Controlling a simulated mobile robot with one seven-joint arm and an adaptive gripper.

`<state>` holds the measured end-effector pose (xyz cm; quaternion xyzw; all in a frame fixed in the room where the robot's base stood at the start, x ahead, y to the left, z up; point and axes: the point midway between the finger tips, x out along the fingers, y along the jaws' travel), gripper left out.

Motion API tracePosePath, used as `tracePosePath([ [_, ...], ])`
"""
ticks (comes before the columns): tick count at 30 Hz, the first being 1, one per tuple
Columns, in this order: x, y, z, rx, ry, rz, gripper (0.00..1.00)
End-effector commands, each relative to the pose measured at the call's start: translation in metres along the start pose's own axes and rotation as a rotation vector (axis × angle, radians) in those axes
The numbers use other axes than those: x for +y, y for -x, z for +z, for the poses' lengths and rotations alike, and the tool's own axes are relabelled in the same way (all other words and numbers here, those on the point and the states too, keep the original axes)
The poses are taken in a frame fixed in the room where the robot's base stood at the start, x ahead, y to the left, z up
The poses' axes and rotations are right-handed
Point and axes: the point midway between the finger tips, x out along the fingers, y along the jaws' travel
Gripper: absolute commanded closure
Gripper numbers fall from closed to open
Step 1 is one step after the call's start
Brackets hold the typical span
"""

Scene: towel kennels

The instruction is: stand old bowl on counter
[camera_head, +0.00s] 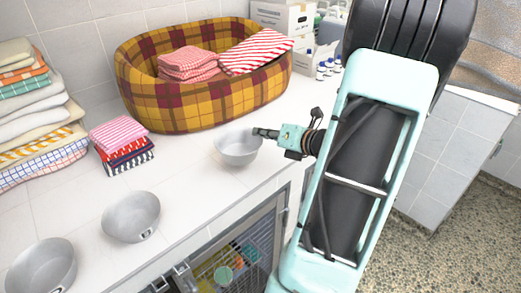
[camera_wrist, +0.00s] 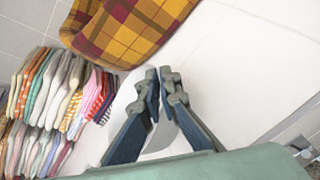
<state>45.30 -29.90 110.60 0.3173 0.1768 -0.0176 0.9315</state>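A grey metal bowl (camera_head: 238,149) is at the counter's front edge, roughly upright. I cannot tell whether its base touches the counter. My gripper (camera_head: 256,132) reaches it from the right, with its fingertips at the bowl's rim. In the wrist view the fingers of my gripper (camera_wrist: 162,78) are nearly together, with a grey piece of the bowl (camera_wrist: 166,138) between them. Two similar grey bowls stand on the counter (camera_head: 190,180) to the left: one nearer the middle (camera_head: 131,217) and one at the lower left (camera_head: 42,266). Which one is the old bowl does not show.
A plaid pet bed (camera_head: 200,103) with folded towels stands behind the bowl. Folded towel stacks (camera_head: 35,115) and a small pile (camera_head: 122,145) are at the left. Boxes (camera_head: 283,18) and small bottles (camera_head: 325,69) stand at the back. A barred kennel door (camera_head: 235,262) is below the counter.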

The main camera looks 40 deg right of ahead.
Motion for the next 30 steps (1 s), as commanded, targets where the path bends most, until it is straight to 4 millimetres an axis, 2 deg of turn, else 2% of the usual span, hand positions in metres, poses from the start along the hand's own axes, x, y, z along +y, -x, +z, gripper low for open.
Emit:
tracePosePath([
  [8,-0.012,-0.013,-0.005,0.0,0.0,0.001,1.0],
  [15,-0.028,-0.023,-0.024,-0.001,0.0,0.001,1.0],
  [30,-0.031,-0.025,-0.028,0.0,0.0,0.001,1.0],
])
